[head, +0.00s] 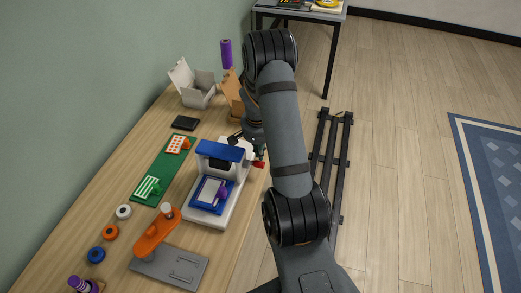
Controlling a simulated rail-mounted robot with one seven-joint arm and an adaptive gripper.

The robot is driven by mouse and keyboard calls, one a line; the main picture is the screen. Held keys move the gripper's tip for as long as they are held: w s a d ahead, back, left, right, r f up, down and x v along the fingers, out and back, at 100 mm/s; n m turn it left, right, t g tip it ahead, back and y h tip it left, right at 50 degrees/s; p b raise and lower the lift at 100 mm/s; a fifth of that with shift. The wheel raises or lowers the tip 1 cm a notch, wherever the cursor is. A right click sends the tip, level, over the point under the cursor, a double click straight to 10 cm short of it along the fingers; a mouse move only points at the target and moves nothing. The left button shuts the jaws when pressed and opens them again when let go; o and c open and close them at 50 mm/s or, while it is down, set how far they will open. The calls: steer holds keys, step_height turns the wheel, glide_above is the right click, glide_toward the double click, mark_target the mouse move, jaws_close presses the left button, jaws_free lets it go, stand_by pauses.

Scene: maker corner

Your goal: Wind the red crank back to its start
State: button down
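The red crank (259,164) shows as a small red piece at the right side of a white machine (238,188) with a blue top (220,151). Much of the crank's surroundings is hidden by my arm. My gripper (240,138) is just behind the blue top, above and left of the crank in the picture. It is mostly hidden by my own arm, so its fingers and whether it touches the crank cannot be told. A blue-framed plate (203,207) with a purple piece (222,193) on it sits at the machine's front.
A green mat (150,196) with cards lies left of the machine. An orange lever tool (155,233) on a grey base stands in front. Small rolls (110,233) lie at the left. Open boxes (196,97) and a purple cylinder (226,54) are at the back.

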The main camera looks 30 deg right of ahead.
steer(key=shift+s+f, duration=0.15)
steer(key=shift+s, duration=0.05)
step_height(320, 180, up, 13)
steer(key=w+d+p, duration=0.1)
steer(key=w+d, duration=0.1)
steer(key=shift+w, duration=0.2)
